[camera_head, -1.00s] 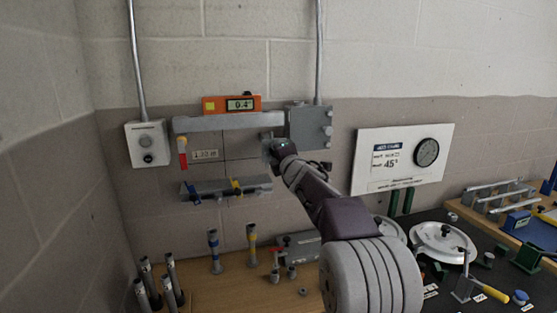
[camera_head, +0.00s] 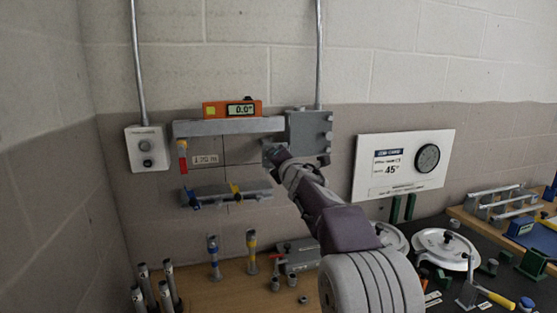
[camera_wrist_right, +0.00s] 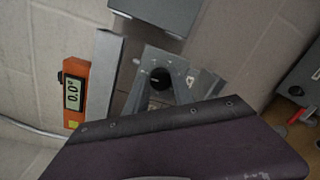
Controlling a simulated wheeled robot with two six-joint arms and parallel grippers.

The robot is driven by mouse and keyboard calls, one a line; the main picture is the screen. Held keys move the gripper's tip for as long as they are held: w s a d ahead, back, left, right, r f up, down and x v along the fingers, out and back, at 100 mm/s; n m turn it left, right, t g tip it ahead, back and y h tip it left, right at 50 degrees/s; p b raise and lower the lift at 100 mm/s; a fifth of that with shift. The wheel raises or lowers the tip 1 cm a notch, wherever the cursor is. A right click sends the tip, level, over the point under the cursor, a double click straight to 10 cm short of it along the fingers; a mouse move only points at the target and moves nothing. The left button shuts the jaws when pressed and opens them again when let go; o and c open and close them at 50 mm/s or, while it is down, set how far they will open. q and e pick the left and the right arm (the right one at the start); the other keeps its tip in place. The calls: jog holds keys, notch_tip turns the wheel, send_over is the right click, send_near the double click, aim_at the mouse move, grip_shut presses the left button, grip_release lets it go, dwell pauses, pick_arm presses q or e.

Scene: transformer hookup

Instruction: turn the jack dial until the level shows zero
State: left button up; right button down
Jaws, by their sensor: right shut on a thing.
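The orange digital level (camera_head: 218,109) lies on the grey beam (camera_head: 215,127) on the wall, and its display reads 0.0°. It also shows in the right wrist view (camera_wrist_right: 75,95), again reading 0.0°. My right gripper (camera_head: 271,153) is just below the beam's right part, at the jack, and hides the dial in the head view. In the right wrist view the black jack dial (camera_wrist_right: 160,77) sits on a grey plate between the fingertips of my right gripper (camera_wrist_right: 160,86), which is shut on it. My left gripper is not in view.
A grey wall box (camera_head: 309,132) stands at the beam's right end. A small shelf (camera_head: 228,193) is below the beam. A white board (camera_head: 400,165) with a gauge hangs at the right. Several tools crowd the bench below.

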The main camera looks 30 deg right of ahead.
jog(key=c, duration=1.1)
grip_release()
jog(key=shift+o, duration=0.2)
jog(key=v, duration=0.9)
jog(key=shift+b, duration=0.3)
